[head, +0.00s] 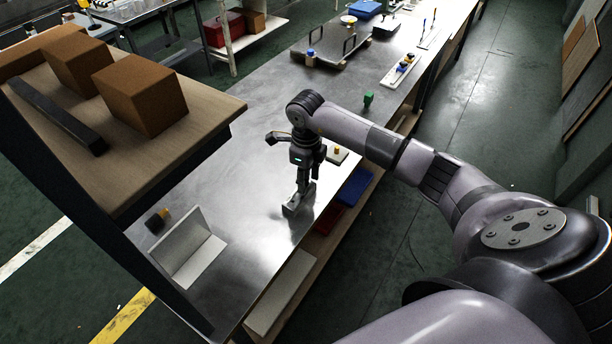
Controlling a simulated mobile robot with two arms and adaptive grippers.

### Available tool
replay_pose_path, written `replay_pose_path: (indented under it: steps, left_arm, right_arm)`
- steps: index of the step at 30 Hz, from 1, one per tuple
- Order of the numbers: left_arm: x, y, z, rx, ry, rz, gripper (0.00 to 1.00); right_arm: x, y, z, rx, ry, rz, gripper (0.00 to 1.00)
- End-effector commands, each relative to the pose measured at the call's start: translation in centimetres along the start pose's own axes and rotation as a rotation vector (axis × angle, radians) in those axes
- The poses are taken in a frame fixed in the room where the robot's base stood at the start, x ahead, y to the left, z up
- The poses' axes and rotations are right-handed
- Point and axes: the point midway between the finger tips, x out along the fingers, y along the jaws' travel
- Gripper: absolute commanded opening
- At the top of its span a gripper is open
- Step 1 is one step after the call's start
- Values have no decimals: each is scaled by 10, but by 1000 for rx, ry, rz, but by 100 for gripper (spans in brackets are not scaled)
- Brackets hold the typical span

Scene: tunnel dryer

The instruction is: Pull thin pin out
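My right gripper (302,190) points down over the metal workbench (245,190), near its front edge. Its fingertips are at a small grey block (292,209) on the bench. The fingers look close together, but they are too small and dark to tell whether they are shut on anything. I cannot make out a thin pin; if one is at the block, the gripper hides it. A small pale plate (341,158) with a yellow-topped piece (337,150) lies just behind the gripper, partly hidden by it. My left gripper is not in view.
A raised wooden shelf (215,105) with brown boxes (140,95) stands at the left. A white angled bracket (190,250) and a dark, yellow-tipped item (157,221) lie at the bench's near left. A green piece (368,97) stands farther back. Bench left of the gripper is clear.

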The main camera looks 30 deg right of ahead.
Motion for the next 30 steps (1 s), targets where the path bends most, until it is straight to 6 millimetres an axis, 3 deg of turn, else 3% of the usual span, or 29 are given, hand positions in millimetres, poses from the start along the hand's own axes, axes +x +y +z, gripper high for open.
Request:
replay_pose_path:
  steps: [5, 22, 28, 29, 30]
  left_arm:
    - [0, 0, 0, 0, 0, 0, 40]
    - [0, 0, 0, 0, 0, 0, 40]
    - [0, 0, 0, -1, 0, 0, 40]
    - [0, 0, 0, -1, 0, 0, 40]
    - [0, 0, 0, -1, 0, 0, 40]
  right_arm:
    - [0, 0, 0, 0, 0, 0, 38]
    - [0, 0, 0, 0, 0, 0, 0]
    - [0, 0, 0, 0, 0, 0, 0]
    - [0, 0, 0, 0, 0, 0, 11]
    - [0, 0, 0, 0, 0, 0, 8]
